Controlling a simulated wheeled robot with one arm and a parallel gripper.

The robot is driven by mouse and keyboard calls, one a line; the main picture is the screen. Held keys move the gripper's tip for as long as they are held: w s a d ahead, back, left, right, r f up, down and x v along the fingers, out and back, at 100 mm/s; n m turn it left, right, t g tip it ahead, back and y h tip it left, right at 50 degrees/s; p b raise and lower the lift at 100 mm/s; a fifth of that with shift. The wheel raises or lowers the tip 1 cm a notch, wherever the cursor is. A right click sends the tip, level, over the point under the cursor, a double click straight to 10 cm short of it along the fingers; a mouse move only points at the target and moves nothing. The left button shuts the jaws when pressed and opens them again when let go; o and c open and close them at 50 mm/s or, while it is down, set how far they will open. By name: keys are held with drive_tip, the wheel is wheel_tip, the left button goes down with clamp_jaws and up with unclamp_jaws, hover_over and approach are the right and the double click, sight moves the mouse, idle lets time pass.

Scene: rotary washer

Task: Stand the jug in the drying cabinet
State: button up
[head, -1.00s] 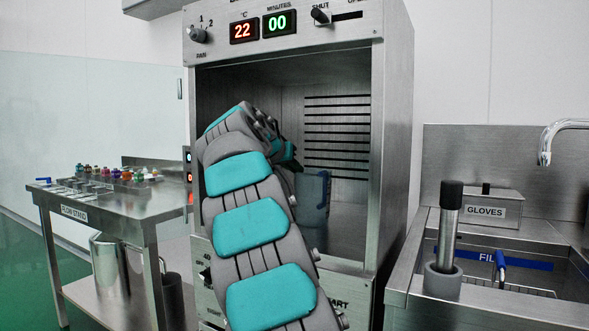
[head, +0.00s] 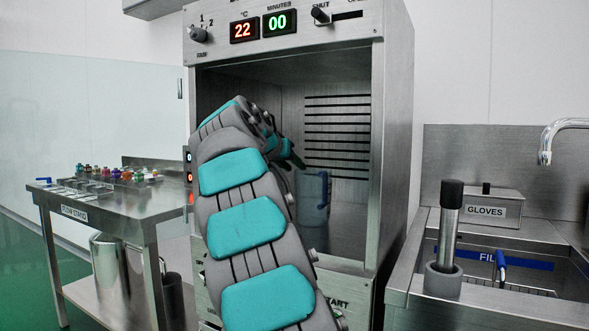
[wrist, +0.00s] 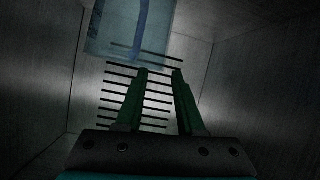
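The jug (head: 311,203), translucent with a blue handle on its right side, stands upright on the floor of the drying cabinet (head: 393,150). In the wrist view the jug (wrist: 110,32) shows at the top edge, cut off, beyond my fingertips. My gripper (head: 292,160) is inside the cabinet, just above and to the left of the jug in the head view. In the wrist view its two dark green fingers (wrist: 161,72) are apart with nothing between them. My arm hides the cabinet's left interior and part of its front.
The cabinet front is open; slotted vents (head: 337,135) mark its inner wall. A steel flow stand (head: 150,210) with small coloured items is on the left. A sink with a gloves box (head: 487,207) and a black-topped cylinder (head: 449,225) is on the right.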

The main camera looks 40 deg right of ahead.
drive_tip(key=v, duration=1)
drive_tip(key=s+a+f+n+g+y, duration=0.15)
drive_tip(key=s+a+f, duration=0.25)
drive_tip(key=f, duration=0.5)
drive_tip(key=s+a+f+n+g+y, duration=0.1)
drive_tip(key=s+a+f+n+y, duration=0.15)
drive_tip(key=s+a+f, duration=0.4)
drive_tip(key=s+a+f+n+g+y, duration=0.1)
drive_tip(key=s+f+y, duration=0.2)
drive_tip(key=f, duration=0.7)
drive_tip(key=s+a+f+n+g+y, duration=0.2)
drive_tip(key=s+a+f+n, duration=0.1)
drive_tip(key=s+a+f, duration=0.5)
drive_tip(key=s+a+f+n+g+y, duration=0.1)
drive_tip(key=s+a+f+n+y, duration=0.1)
drive_tip(key=s+a+f, duration=0.7)
drive_tip(key=s+f+n, duration=0.1)
drive_tip(key=s+f, duration=0.3)
drive_tip(key=s, duration=0.2)
drive_tip(key=shift+s+f+g+y+b, duration=0.15)
drive_tip(key=shift+f+g+y+b, duration=0.2)
drive_tip(key=shift+y+b, duration=0.05)
drive_tip(key=shift+d, duration=0.15)
